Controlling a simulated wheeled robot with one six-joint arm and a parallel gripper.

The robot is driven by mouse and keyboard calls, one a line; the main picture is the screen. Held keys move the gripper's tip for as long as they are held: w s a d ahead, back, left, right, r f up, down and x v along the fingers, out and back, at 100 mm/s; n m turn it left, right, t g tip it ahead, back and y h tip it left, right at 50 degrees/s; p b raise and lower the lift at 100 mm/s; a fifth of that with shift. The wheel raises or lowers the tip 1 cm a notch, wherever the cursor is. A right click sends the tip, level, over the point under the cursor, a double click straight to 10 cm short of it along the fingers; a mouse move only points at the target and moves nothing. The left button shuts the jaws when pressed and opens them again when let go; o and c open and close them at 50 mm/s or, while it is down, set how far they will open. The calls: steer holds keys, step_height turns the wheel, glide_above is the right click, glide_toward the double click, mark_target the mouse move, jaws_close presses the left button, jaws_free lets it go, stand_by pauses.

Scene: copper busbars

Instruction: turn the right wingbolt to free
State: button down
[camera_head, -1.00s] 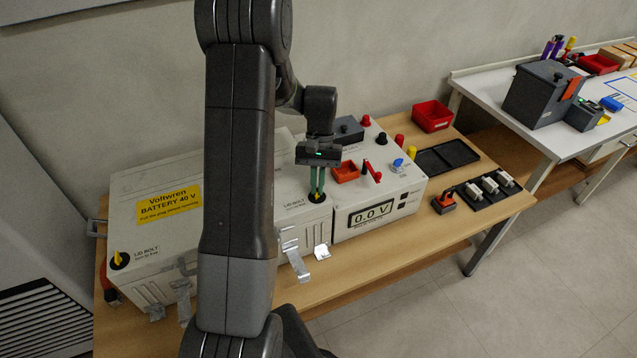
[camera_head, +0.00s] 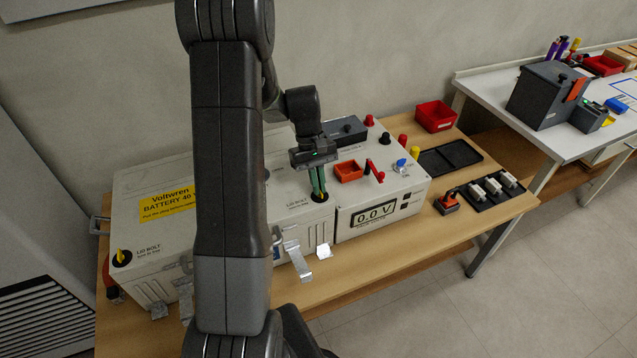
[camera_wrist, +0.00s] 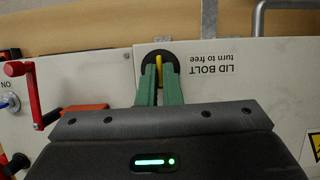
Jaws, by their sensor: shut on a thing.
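The right wingbolt (camera_wrist: 159,66) is a yellow wing in a black round seat, beside the printed words "LID BOLT turn to free". In the head view the right bolt's black seat (camera_head: 320,198) is at the front right of the white battery box (camera_head: 285,177). My gripper (camera_head: 319,193) points down at it with green fingers. In the wrist view my gripper (camera_wrist: 159,72) is shut on the yellow wing, one finger on each side. The fingers hide part of the wing and seat. The left wingbolt (camera_head: 121,256) stands in its own black seat at the box's left end.
A white unit with a 0.0 V display (camera_head: 374,214) stands right of the box, with a red crank (camera_head: 376,172), a red bin (camera_head: 349,171) and knobs on top. Silver latches (camera_head: 297,261) hang at the front. The right bench end holds a black tray (camera_head: 450,157).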

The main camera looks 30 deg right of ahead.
stand_by(0.3)
steer(key=c, duration=1.6)
jaws_free()
steer(key=v, duration=1.3)
steer(key=shift+r, duration=0.4)
steer(key=shift+f, duration=0.1)
steer(key=x, duration=1.3)
steer(key=shift+f, duration=0.35)
